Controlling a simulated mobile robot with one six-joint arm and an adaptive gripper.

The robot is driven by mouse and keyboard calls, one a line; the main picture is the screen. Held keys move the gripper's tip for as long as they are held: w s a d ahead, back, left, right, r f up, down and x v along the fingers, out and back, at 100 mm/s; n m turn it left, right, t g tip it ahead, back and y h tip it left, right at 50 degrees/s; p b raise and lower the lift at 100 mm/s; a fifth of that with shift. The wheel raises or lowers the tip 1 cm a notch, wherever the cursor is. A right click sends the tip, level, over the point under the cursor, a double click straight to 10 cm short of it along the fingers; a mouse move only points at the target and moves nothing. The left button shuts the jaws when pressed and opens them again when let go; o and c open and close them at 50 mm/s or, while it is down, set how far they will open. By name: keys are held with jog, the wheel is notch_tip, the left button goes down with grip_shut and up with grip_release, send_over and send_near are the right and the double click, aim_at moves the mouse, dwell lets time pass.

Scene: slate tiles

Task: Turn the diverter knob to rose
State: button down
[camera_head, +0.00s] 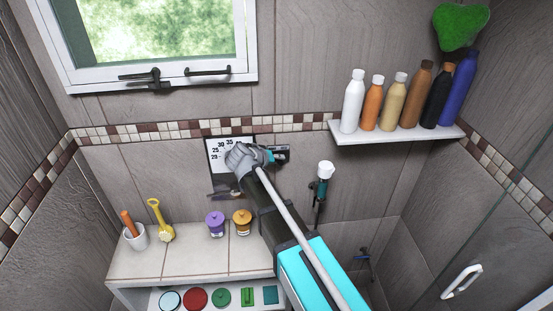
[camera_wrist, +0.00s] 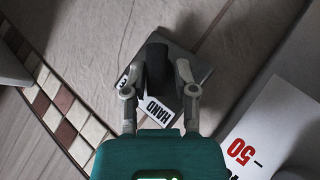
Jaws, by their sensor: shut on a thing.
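The diverter knob (camera_wrist: 156,58) is a dark block on a grey square plate (camera_wrist: 198,68) in the wrist view. My gripper (camera_wrist: 157,76) has one finger on each side of it and is shut on it. A white label reading HAND (camera_wrist: 154,111) lies between the fingers. A second label at the left finger is mostly hidden, and I cannot read it. In the head view my gripper (camera_head: 262,156) is at the wall beside the white temperature scale, and my arm hides the knob. Which label the knob points at I cannot tell.
The temperature scale (camera_head: 216,147) is left of my gripper; its red 50 (camera_wrist: 241,152) shows in the wrist view. A hand shower (camera_head: 325,170) hangs to the right. A bottle shelf (camera_head: 400,135) juts out at upper right. A tiled bench (camera_head: 185,262) with jars stands below left.

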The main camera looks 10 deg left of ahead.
jog(key=shift+w+d+r+p, duration=0.1)
jog(key=shift+d+r+p, duration=0.2)
jog(key=shift+d+p, duration=0.15)
jog(key=shift+d+r+m+g+y+p, duration=0.15)
jog(key=shift+m+g+y+p, duration=0.35)
jog(key=shift+y+p, duration=0.5)
jog(key=y, duration=0.1)
jog(key=m+y+p, duration=0.1)
jog(key=g+y+p, duration=0.1)
jog(key=y, duration=0.1)
jog(key=shift+d+f+m, duration=0.1)
jog(key=shift+f+m, duration=0.15)
jog(key=shift+m, duration=0.15)
jog(key=y, duration=0.2)
jog(key=m+g+y, duration=0.1)
jog(key=y, duration=0.1)
jog(key=shift+d+f+b, duration=0.1)
jog(key=shift+f+b, duration=0.1)
jog(key=shift+b, duration=0.2)
jog(key=shift+m+y+b, duration=0.6)
jog(key=shift+y, duration=1)
jog(key=shift+r, duration=0.1)
jog(key=shift+a, duration=0.2)
